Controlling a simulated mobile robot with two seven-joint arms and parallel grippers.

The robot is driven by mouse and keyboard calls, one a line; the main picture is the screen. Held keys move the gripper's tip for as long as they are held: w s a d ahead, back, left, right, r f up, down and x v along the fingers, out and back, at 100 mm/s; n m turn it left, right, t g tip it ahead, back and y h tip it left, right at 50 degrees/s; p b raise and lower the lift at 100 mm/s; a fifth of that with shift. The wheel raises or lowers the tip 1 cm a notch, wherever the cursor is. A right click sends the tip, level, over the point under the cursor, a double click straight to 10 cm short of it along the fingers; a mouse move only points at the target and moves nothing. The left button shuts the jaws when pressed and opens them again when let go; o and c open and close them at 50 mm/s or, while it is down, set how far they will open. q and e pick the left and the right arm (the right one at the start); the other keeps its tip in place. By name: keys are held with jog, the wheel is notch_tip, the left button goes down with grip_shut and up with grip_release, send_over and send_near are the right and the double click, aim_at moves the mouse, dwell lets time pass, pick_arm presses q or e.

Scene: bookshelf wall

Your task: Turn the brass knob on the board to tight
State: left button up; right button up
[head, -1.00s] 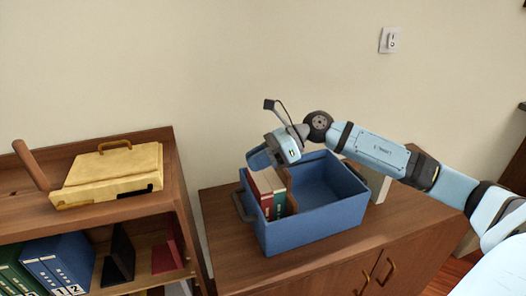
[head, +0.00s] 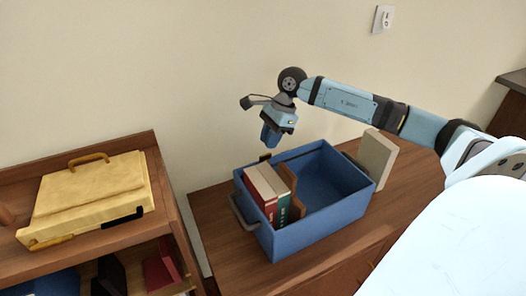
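I see no brass knob and no board with a tight mark in the head view. My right gripper (head: 269,140) hangs in the air above the back left corner of the blue box, pointing down and clear of the books. Its fingers are small and seen from the side, so I cannot tell whether they are open or shut. I see nothing hanging from it. My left gripper is not in view.
The blue box (head: 330,224) stands on a wooden cabinet (head: 215,212) and holds upright books (head: 262,192) at its left end. A pale block (head: 377,157) stands behind its right end. A yellow case (head: 95,190) lies on the shelf unit at left.

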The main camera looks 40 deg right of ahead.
aim_at(263, 156)
jog(key=x, duration=0.4)
jog(key=shift+w+a+f, duration=0.1)
jog(key=shift+a+f, duration=0.15)
jog(key=shift+f, duration=0.25)
grip_shut()
